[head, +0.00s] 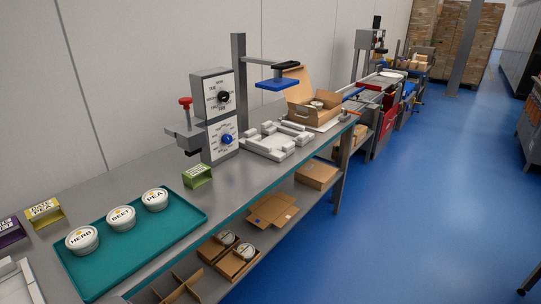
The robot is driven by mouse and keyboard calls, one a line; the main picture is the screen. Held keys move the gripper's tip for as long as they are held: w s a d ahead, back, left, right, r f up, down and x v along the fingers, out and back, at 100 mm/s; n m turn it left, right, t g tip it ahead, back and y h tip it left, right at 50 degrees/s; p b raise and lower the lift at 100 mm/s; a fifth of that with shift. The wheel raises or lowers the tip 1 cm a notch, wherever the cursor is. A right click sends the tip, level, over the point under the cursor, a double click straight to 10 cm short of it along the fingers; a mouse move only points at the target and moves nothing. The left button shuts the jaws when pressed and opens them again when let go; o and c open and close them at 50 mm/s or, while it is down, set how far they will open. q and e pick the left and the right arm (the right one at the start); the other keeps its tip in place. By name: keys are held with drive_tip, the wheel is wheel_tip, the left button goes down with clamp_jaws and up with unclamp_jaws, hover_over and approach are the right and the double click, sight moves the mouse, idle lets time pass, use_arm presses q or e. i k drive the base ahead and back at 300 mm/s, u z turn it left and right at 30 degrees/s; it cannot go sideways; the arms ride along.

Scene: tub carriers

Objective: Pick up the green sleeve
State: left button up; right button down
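A small green sleeve (198,176) stands on the grey workbench, just right of the far end of the teal tray and in front of the grey machine with dials. It looks like an open-ended band with dark markings on its top. A yellow-green sleeve (44,212) and a purple sleeve (11,231) stand at the left, behind the tray. Neither of my grippers shows in the head view.
The teal tray (190,222) holds three white tubs, labelled HERB (82,240), BEET (121,218) and PEA (155,200). A grey machine (213,100), a pale fixture (277,141) and an open carton (313,108) stand farther right. Bench surface around the green sleeve is clear.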

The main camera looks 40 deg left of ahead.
sight(187, 176)
drive_tip(key=z, duration=0.1)
drive_tip(key=i, duration=1.45)
drive_tip(key=u, duration=0.55)
drive_tip(key=i, duration=0.8)
drive_tip(key=u, duration=0.8)
